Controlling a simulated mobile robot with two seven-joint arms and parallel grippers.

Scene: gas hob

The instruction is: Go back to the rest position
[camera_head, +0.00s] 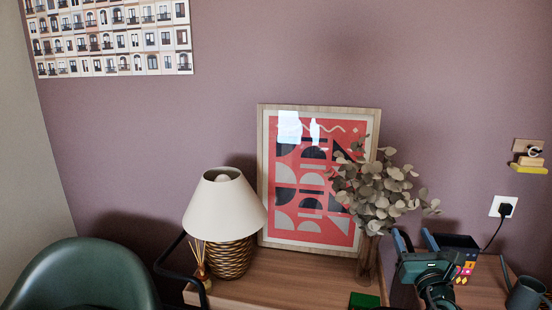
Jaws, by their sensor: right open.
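My right gripper (414,240) is at the lower right, pointing up, with its two fingers apart and nothing between them. It shows in front of the right part of a wooden tabletop (300,279). My left gripper is not in view. No gas hob shows in this view.
A lamp (224,204), a framed red print (312,180) and a vase with dry leaves (368,255) stand on the wooden top. A dark box (457,242) and a grey mug (524,293) are near my right gripper. A green chair (82,275) stands left.

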